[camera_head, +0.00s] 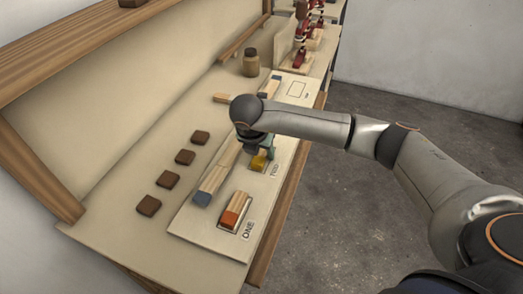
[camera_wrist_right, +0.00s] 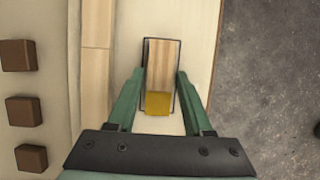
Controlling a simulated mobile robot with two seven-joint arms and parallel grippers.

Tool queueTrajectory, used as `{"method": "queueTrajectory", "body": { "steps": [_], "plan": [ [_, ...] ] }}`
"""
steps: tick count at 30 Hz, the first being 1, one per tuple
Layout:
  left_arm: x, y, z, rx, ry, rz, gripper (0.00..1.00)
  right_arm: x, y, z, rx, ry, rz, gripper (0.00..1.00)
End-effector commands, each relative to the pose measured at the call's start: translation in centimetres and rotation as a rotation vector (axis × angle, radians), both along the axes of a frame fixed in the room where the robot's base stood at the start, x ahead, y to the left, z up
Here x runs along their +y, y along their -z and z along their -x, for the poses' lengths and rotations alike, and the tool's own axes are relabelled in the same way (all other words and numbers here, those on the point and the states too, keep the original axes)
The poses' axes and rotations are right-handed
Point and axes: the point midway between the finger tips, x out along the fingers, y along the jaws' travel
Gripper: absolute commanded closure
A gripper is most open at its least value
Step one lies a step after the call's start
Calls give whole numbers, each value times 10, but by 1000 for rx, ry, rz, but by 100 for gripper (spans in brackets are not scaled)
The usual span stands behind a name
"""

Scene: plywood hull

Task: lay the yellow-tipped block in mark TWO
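The yellow-tipped block (camera_wrist_right: 161,70) lies flat inside the dark outline of mark TWO (camera_wrist_right: 144,44) in the right wrist view, its yellow end toward my gripper. In the head view its yellow end (camera_head: 259,161) shows beside the label TWO, and the rest is mostly hidden by my arm. My right gripper (camera_wrist_right: 160,73) is open, with its green fingers on either side of the block and a visible gap on each side. It also shows low over the board in the head view (camera_head: 259,149). My left gripper is not in view.
An orange-tipped block (camera_head: 237,208) lies in mark ONE. A long blue-ended wooden bar (camera_head: 219,172) lies just left of the marks. An empty outline (camera_head: 297,89) is farther back. Several brown squares (camera_head: 166,179) and a jar (camera_head: 251,64) stand on the bench.

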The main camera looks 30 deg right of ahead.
Motion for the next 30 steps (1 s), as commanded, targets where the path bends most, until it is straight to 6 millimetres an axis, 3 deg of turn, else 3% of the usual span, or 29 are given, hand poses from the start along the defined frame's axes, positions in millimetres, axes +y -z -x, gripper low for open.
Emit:
{"method": "queueTrajectory", "body": {
  "steps": [4, 14, 30],
  "plan": [
    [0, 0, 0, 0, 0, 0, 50, 0, 0, 0, 0, 0, 0, 34],
    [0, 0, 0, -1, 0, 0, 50, 2, -6, 1, -2, -1, 0, 34],
    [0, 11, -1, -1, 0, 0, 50, 31, -99, 26, -4, -2, -1, 34]
  ]
}}
